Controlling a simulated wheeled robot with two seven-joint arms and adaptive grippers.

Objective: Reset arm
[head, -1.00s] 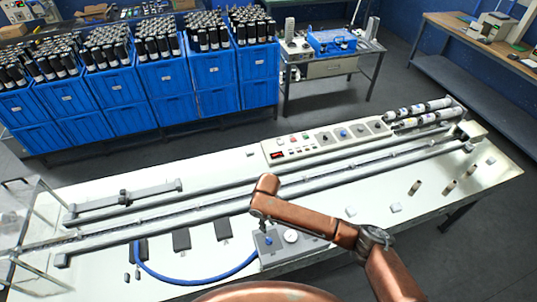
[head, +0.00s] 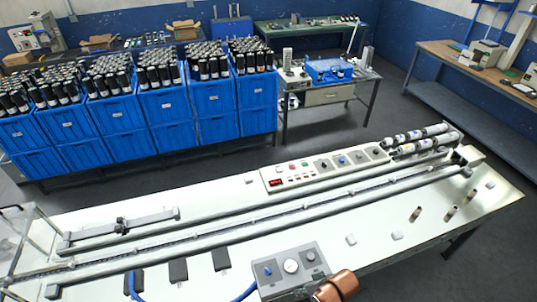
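A copper-coloured part of my own arm (head: 338,287) shows at the bottom edge, in front of the small gauge box. Neither of my grippers is in the head view. The roll flow wrapper table (head: 480,205) spans the picture, with long grey rails running from lower left to upper right. Its control panel (head: 325,168) with buttons and knobs sits at the back edge. The gauge box (head: 290,268) with a blue knob and a round dial stands at the front edge, partly hidden by my arm.
Several dark-capped rolls fill stacked blue crates (head: 165,105) behind the table. White rolls (head: 415,133) lie at the rails' right end. Small brown cylinders (head: 450,212) stand at the table's right. A side bench (head: 335,92) holds a blue case. Grey floor (head: 370,115) lies between the benches.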

